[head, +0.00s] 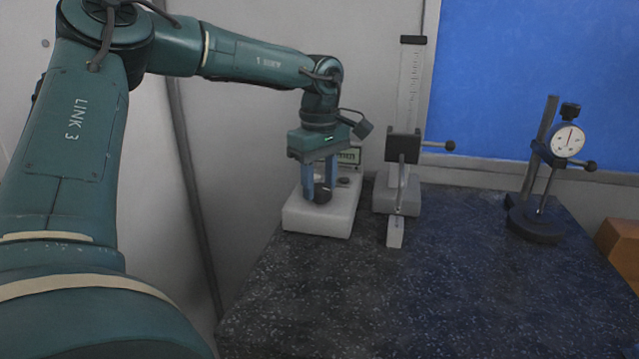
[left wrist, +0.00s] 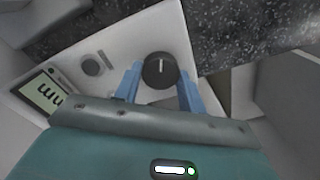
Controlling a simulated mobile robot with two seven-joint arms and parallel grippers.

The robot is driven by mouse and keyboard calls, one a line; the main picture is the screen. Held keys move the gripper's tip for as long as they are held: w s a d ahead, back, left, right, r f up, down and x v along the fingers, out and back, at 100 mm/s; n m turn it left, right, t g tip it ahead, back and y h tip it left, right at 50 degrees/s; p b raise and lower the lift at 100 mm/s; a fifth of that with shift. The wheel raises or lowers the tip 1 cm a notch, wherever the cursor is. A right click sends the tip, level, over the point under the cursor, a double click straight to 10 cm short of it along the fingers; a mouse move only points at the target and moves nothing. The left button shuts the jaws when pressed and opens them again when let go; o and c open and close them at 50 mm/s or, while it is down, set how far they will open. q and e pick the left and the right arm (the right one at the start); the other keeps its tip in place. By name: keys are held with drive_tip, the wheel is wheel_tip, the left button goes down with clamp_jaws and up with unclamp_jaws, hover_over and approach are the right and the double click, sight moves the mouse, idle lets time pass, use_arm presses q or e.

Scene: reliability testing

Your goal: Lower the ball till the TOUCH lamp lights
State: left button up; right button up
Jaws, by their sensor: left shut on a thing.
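My left gripper (head: 320,184) reaches down over a white control box (head: 318,220) at the table's back left. Its blue fingers are shut on a dark round knob (left wrist: 159,70) with a white pointer line, on the box's top. The box has a small display (left wrist: 44,97), cut off in the left wrist view, and a grey round button (left wrist: 91,67). Right of it stands a height gauge with a scale column (head: 411,85), black carriage (head: 403,147) and slanting arm. A pale block (head: 395,233) is below the arm. I cannot make out the ball or a TOUCH lamp.
A dial indicator (head: 568,141) on a dark round-based stand (head: 536,223) is at the back right. An orange object (head: 620,250) is at the right edge. The front of the dark speckled table (head: 420,300) is clear. A wall and blue panel (head: 530,80) stand behind.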

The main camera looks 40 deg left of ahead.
use_arm(q)
drive_tip(key=shift+f+n+b, duration=0.1)
drive_tip(key=shift+n+b, duration=0.25)
drive_tip(key=shift+n, duration=0.55)
drive_tip(key=shift+n+b, duration=0.3)
drive_tip(key=shift+n, duration=0.6)
drive_tip(key=shift+n+b, duration=0.3)
drive_tip(key=shift+n, duration=0.6)
drive_tip(key=n+b, duration=0.1)
drive_tip(key=n, duration=0.2)
drive_tip(key=shift+n, duration=0.3)
drive_tip(key=shift+s+n, duration=0.1)
drive_tip(key=shift+n, duration=0.8)
drive_tip(key=n+b, duration=0.1)
drive_tip(key=n, duration=0.3)
drive_tip(key=shift+n, duration=1.6)
use_arm(e)
drive_tip(key=shift+w+a+f+t+y, duration=0.15)
drive_tip(key=shift+w+a+t+y, duration=0.05)
drive_tip(key=shift+a, duration=0.2)
drive_tip(key=shift+w+a+f+t+y, duration=0.15)
drive_tip(key=shift+w+a+t+y, duration=0.05)
drive_tip(key=shift+a, duration=0.2)
drive_tip(key=shift+f, duration=0.15)
